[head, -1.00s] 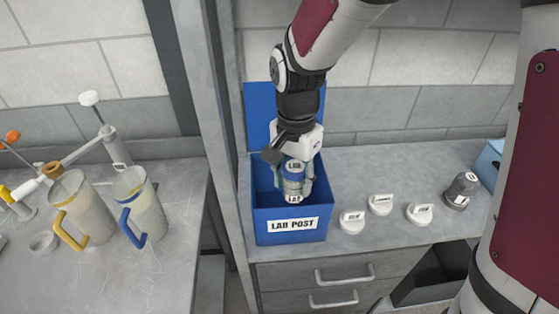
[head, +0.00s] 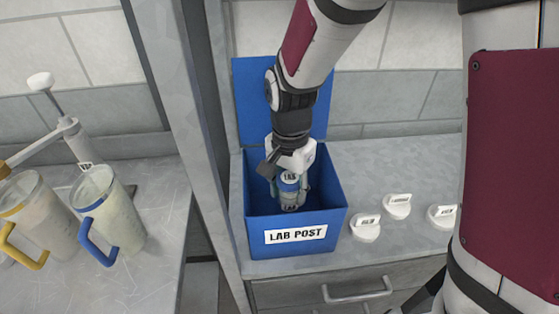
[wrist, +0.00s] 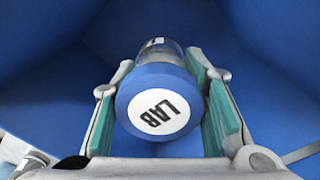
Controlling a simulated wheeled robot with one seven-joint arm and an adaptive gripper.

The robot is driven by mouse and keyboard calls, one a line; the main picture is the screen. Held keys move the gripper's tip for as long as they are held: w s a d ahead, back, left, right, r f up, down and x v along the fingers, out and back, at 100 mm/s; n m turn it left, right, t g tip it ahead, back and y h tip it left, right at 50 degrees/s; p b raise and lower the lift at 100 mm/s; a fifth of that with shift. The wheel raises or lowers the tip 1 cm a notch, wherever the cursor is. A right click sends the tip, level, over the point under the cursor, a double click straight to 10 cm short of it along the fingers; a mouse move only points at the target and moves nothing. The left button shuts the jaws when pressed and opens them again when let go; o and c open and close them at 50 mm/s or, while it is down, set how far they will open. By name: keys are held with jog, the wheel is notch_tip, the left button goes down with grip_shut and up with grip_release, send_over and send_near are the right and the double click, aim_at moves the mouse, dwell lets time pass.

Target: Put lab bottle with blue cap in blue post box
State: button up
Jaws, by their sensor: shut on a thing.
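The blue post box (head: 297,219) stands on the grey counter with its lid raised at the back and a "LAB POST" label on its front. The lab bottle (head: 291,196) has a blue cap with a white "LAB" disc and is inside the box opening, below the rim. My gripper (head: 288,188) reaches down into the box and is shut on the bottle. In the wrist view the cap (wrist: 158,103) sits between the two green finger pads, with blue box walls around it. I cannot tell whether the bottle touches the box floor.
Several white labelled caps (head: 397,206) stand on the counter right of the box. A grey upright panel (head: 200,130) rises left of the box. Two mugs, one with a blue handle (head: 105,215) and one yellow-handled (head: 35,215), stand on the left counter.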

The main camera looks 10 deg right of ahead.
aim_at(289, 176)
jog(key=shift+f, duration=3.2)
jog(key=shift+f, duration=0.1)
jog(key=o, duration=1.2)
notch_tip(289, 176, up, 11)
jog(key=shift+w+a+r, duration=0.1)
jog(key=shift+r, duration=0.7)
jog(key=s+d+r+n+t, duration=0.1)
jog(key=s+d+r+n, duration=0.2)
jog(key=s+d+r, duration=0.1)
jog(key=s+d+r+n+t, duration=0.2)
jog(key=s+d+r, duration=0.2)
jog(key=s+r, duration=0.1)
jog(key=s+d+r+n+t, duration=0.2)
jog(key=s+d+r+n, duration=0.1)
jog(key=s+d+r, duration=0.1)
jog(key=shift+s+d+r+n, duration=0.15)
jog(key=shift+s+r, duration=0.1)
jog(key=shift+s, duration=0.35)
jog(key=shift+s+d+r+n, duration=0.15)
jog(key=shift+s+r, duration=0.1)
jog(key=shift+s, duration=0.3)
